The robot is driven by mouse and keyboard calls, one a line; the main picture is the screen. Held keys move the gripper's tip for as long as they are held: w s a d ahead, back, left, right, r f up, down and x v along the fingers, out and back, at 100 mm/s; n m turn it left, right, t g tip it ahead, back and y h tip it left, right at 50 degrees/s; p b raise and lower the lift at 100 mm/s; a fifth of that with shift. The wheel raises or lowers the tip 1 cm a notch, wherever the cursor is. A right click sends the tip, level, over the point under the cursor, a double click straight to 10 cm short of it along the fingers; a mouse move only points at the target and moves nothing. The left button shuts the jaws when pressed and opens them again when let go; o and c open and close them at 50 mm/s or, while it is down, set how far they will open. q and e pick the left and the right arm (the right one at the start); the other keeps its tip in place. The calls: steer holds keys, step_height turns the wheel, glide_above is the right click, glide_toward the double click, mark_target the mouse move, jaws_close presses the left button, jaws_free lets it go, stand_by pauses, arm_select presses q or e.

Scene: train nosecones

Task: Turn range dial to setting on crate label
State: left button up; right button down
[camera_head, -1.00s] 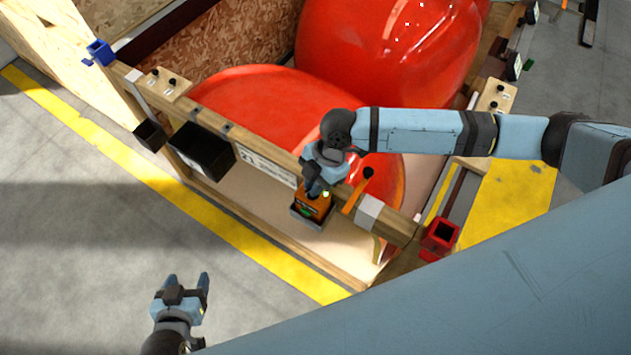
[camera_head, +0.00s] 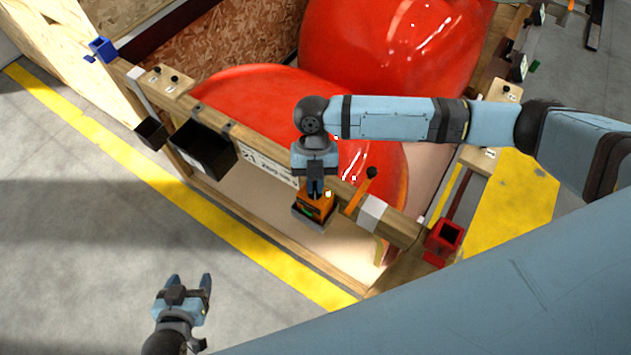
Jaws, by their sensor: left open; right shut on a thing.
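An orange device (camera_head: 314,207) with a small green patch sits in a dark holder (camera_head: 309,221) on the crate's front rail. My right gripper (camera_head: 316,194) reaches down onto the top of this device and is shut there on what seems to be its range dial. The dial itself is hidden by the fingers, so its setting cannot be read. A white crate label (camera_head: 266,168) is on the front rail, left of the gripper; its print is too small to read. My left gripper (camera_head: 191,284) is open and empty above the grey floor at lower left.
The wooden crate holds large red nosecones (camera_head: 390,50). A black bin (camera_head: 203,151), an orange-handled tool with a black knob (camera_head: 360,190) and a red box (camera_head: 443,240) are along the front rail. Floor at left is clear.

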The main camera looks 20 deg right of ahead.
steer(key=shift+s+f+n+h, duration=0.15)
steer(key=shift+n+h, duration=0.15)
steer(key=shift+n, duration=0.6)
steer(key=c, duration=1.2)
jaws_free()
steer(key=shift+w+r+b, duration=0.3)
steer(key=shift+r, duration=0.1)
steer(key=b+v, duration=0.1)
steer(key=v, duration=1.2)
steer(key=shift+b, duration=0.4)
